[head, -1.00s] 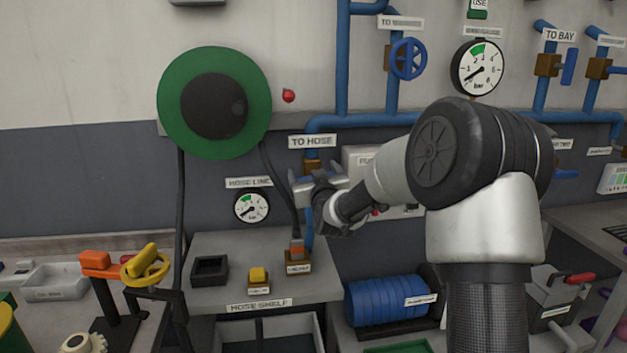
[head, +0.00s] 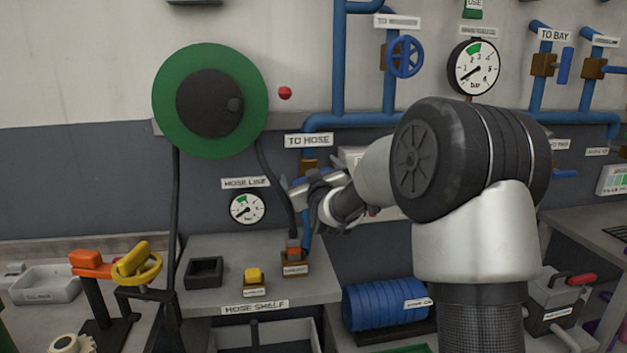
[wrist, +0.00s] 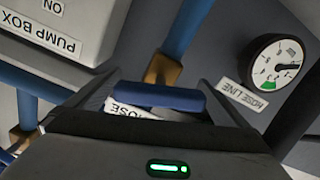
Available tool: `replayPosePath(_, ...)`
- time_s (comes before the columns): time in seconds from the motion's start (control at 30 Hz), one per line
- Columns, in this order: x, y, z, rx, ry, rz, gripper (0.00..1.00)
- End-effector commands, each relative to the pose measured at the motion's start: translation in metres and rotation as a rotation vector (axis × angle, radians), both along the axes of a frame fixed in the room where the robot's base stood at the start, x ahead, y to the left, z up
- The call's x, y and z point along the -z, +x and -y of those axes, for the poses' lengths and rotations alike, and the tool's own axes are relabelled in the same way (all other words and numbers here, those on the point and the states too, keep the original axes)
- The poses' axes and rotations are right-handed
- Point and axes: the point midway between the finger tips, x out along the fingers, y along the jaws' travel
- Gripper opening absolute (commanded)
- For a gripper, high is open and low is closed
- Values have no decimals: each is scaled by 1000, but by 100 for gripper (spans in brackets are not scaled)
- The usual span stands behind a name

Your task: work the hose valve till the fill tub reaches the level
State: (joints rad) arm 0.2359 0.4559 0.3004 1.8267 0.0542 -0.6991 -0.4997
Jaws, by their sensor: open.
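The hose valve has a brass body (head: 309,166) below the TO HOSE label. Its blue lever (wrist: 162,96) lies across the wrist view between my fingers, with the brass body behind it. My gripper (head: 302,188) is open around the lever; whether a finger touches it I cannot tell. My gripper also shows in the wrist view (wrist: 158,90). The hose line gauge (head: 247,208) has its needle outside the green band. A grey tub (head: 222,338) stands under the hose shelf, partly cut off; I cannot read any level in it.
The hose shelf (head: 222,293) below holds a black tray (head: 204,271), a yellow block (head: 253,275) and an orange-topped fitting (head: 294,260). The pump box (wrist: 40,40) is close beside my gripper. A green hose reel (head: 170,100) hangs left.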

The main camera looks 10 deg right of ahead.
Motion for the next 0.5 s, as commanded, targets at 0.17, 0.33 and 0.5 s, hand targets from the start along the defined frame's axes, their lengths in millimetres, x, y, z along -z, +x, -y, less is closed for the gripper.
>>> replayPosePath(0.17,0,-27,0,1,-3,-1,100)
replayPosePath(0.33,-1,-68,0,0,-3,0,100)
replayPosePath(0.5,-1,-111,0,0,-3,0,100)
